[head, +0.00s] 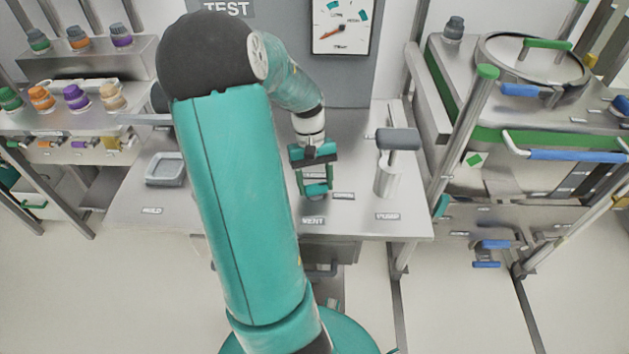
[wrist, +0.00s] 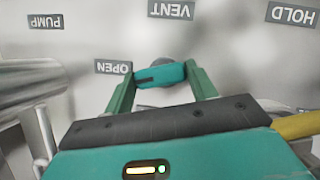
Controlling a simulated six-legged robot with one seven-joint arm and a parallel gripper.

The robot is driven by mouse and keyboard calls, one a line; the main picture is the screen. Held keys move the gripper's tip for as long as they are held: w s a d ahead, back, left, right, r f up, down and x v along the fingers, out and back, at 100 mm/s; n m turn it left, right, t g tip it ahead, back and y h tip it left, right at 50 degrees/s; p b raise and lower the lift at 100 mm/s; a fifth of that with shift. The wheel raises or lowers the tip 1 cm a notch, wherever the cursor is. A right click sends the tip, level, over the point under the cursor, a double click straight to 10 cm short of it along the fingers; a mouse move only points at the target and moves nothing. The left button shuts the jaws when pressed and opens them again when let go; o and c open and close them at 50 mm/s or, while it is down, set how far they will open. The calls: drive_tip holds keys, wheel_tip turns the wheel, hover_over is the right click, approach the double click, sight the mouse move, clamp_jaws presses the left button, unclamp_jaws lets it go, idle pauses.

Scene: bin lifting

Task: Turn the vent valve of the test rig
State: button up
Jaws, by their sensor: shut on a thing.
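The vent valve has a teal handle with a dark mark near its left end. The handle (wrist: 160,75) lies crosswise between my fingertips in the wrist view, above a round grey base. In the head view the handle (head: 316,189) is low on the table, just behind the VENT label (head: 313,221). My gripper (head: 315,188) points down at the valve. In the wrist view my gripper (wrist: 163,76) is shut on the handle, one green finger at each end. An OPEN label (wrist: 113,67) lies just left of the handle. Part of the valve base is hidden.
The PUMP cylinder with its grey handle (head: 398,139) stands close to the right. A grey square tray (head: 166,169) sits at the left by the HOLD label (head: 152,211). A gauge (head: 342,26) is on the panel behind, its orange needle pointing down-left.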

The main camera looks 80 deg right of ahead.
drive_tip(key=shift+m+t, duration=0.6)
drive_tip(key=shift+m, duration=1.1)
drive_tip(key=shift+s, duration=0.1)
drive_tip(key=o, duration=1)
drive_tip(key=v, duration=1.3)
drive_tip(key=shift+d+r, duration=0.3)
drive_tip(key=shift+d, duration=0.1)
